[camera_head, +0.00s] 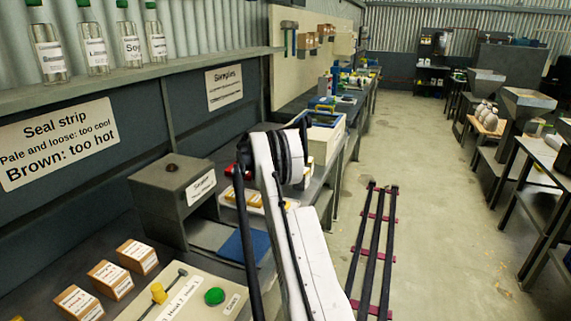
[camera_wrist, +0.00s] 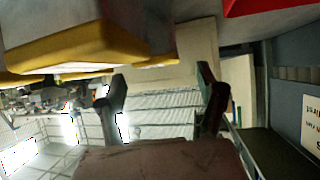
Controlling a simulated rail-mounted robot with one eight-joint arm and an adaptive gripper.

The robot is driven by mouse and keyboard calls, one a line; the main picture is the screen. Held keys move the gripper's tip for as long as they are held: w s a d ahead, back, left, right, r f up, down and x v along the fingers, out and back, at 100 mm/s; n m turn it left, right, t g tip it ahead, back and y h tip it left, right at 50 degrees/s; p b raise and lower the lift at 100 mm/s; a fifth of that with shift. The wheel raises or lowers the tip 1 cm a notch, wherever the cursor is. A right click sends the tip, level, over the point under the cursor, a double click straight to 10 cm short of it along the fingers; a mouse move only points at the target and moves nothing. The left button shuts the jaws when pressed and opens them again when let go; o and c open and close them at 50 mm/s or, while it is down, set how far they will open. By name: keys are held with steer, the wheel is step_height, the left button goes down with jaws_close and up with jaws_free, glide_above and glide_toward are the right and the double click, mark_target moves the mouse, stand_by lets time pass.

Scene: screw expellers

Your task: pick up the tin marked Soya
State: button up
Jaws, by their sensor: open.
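I cannot make out a tin marked Soya in either view. In the head view, a bottle (camera_head: 130,46) on the upper left shelf has a label starting "So", but it is a clear bottle, not a tin. Several small labelled boxes (camera_head: 110,279) stand on the left bench, with print too small to read. My gripper (camera_wrist: 161,80) shows in the wrist view with its two dark fingers apart and nothing held between them. In the head view my arm hides the gripper and part of the bench behind it.
A grey sealer box (camera_head: 172,194) and a panel with a green button (camera_head: 214,296) stand on the left bench. A yellow-edged pale object (camera_wrist: 70,45) is close in the wrist view. The aisle floor (camera_head: 440,220) is clear, apart from dark rails beside my arm.

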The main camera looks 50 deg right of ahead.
steer(key=shift+f+x, duration=0.25)
steer(key=shift+x, duration=3.8)
steer(key=shift+a, duration=0.15)
steer(key=c, duration=1.6)
